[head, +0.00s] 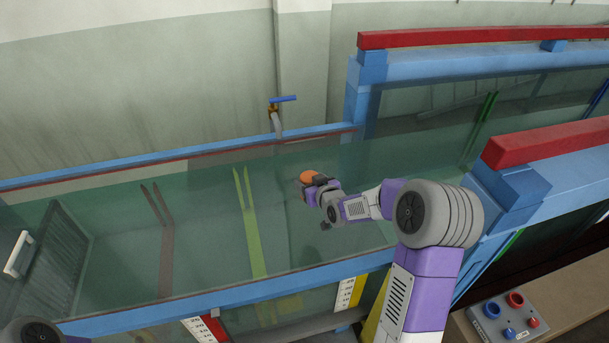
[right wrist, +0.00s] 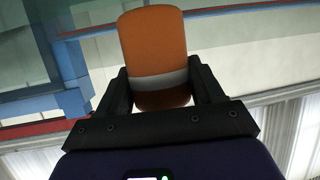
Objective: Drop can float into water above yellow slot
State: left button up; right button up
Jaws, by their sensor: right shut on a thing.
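The can float (head: 307,176) is orange; in the right wrist view it (right wrist: 152,40) shows an orange body, a pale band and a darker end. My right gripper (head: 316,183) is shut on it, with one black finger on each side (right wrist: 162,88). The gripper and float are over the glass flume, to the right of the yellow slot (head: 249,220). Their height above the water (head: 205,215) is hard to tell. The yellow slot is a pair of upright strips across the channel. My left gripper is not in view.
A brown-red slot (head: 165,245) stands left of the yellow one, and a green slot (head: 482,120) is far right. Blue rails (head: 230,300) edge the flume. A tap with a blue handle (head: 283,99) is at the back rail. A button box (head: 508,318) sits at lower right.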

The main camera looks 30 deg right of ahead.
jog(key=shift+s+f+b, duration=0.3)
jog(key=shift+f, duration=0.3)
jog(key=shift+w+f+b, duration=0.15)
jog(key=shift+f+b, duration=0.95)
jog(key=shift+f, duration=1.15)
jog(key=o, duration=1.2)
